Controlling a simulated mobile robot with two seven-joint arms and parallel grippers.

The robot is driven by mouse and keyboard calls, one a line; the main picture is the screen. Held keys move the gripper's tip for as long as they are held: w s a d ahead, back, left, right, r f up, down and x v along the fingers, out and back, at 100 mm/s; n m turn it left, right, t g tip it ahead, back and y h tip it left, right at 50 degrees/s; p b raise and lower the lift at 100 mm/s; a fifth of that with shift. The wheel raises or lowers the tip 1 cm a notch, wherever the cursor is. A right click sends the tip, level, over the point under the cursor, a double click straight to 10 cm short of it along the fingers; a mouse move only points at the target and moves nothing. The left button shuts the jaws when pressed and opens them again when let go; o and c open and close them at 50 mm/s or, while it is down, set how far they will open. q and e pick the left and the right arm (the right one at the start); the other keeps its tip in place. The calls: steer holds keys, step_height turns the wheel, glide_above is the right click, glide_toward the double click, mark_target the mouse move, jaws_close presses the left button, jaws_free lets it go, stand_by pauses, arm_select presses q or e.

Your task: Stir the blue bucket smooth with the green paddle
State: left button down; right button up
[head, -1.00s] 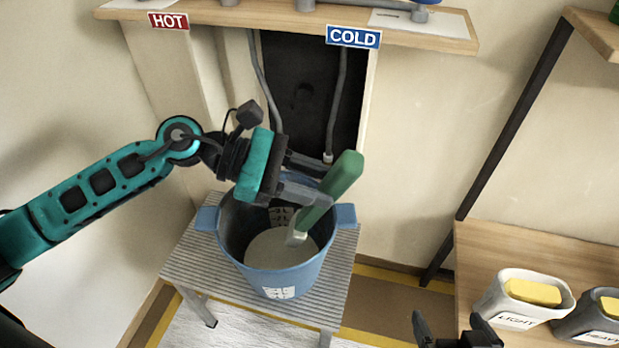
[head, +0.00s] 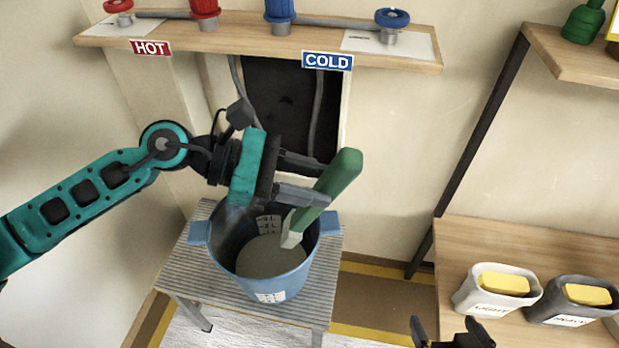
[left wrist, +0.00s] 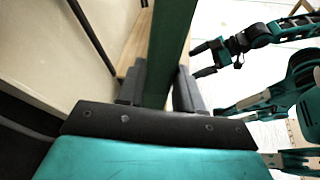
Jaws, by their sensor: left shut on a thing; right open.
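The blue bucket (head: 283,287) stands upright on a grey slatted stool (head: 190,268). Grey paste (head: 268,258) lies in it, and its surface looks fairly even. The green paddle (head: 338,175) is tilted over the bucket, its pale lower end inside at the right; I cannot tell how deep its tip sits in the paste. My left gripper (head: 318,180) is shut on the paddle's green handle, above the bucket's rim. In the left wrist view the handle (left wrist: 168,55) stands between the fingers. My right gripper (head: 450,335) is open and empty at the bottom edge.
A shelf (head: 240,42) with red and blue taps and HOT (head: 150,48) and COLD (head: 327,61) signs is behind the bucket. A wooden table (head: 500,245) at right carries a light tub (head: 490,300) and a dark tub (head: 570,308), each with a yellow sponge. A dark post (head: 470,150) stands between.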

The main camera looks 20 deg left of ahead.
mark_target(330, 162)
stand_by(0.3)
arm_select(q)
steer(key=shift+r, duration=0.25)
steer(key=shift+r+p, duration=1.65)
steer(key=shift+r, duration=0.7)
